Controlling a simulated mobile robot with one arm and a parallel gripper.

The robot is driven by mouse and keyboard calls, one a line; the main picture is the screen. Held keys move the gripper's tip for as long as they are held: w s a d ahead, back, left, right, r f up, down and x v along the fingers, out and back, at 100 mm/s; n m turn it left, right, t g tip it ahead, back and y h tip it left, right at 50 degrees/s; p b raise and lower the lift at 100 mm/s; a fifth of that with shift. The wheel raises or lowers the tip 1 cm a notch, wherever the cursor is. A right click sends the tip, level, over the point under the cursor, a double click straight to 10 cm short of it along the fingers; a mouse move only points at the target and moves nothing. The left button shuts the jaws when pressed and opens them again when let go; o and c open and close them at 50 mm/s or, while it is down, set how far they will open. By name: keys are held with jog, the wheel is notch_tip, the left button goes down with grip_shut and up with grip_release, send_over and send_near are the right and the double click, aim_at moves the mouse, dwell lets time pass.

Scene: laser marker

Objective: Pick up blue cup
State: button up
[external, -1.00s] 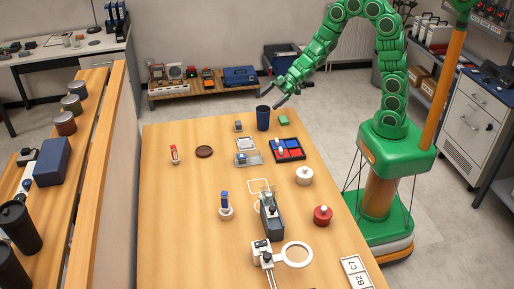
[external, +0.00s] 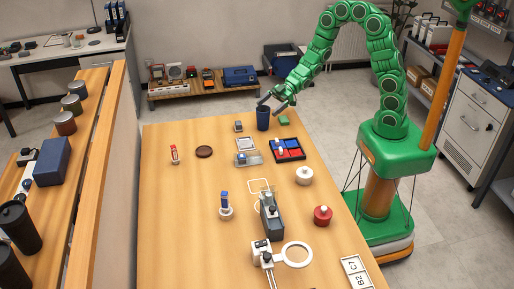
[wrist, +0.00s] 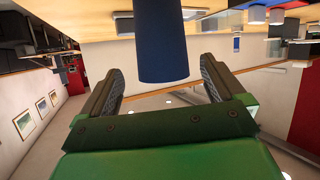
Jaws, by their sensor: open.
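The blue cup (external: 263,121) stands upright on the far end of the wooden table (external: 180,230) in the external view. My gripper (external: 269,103) is at the cup's rim height in that view, its fingers tilted down and overlapping the cup's top edge. In the wrist view the cup (wrist: 161,45) appears dark blue, in line with the gap between the two open fingers (wrist: 160,82). Nothing is held. Whether a finger touches the cup cannot be told.
Close to the cup are a small green block (external: 284,120), a small grey item (external: 239,126) and a black tray with red and blue pieces (external: 301,143). A dark round disc (external: 204,152) lies farther left. The table's left-middle is clear.

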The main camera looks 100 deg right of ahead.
aim_at(258, 118)
jog(key=shift+f+x, duration=0.25)
jog(key=shift+x, duration=2.15)
jog(key=shift+s, duration=0.2)
jog(key=shift+c, duration=0.3)
jog(key=c, duration=0.6)
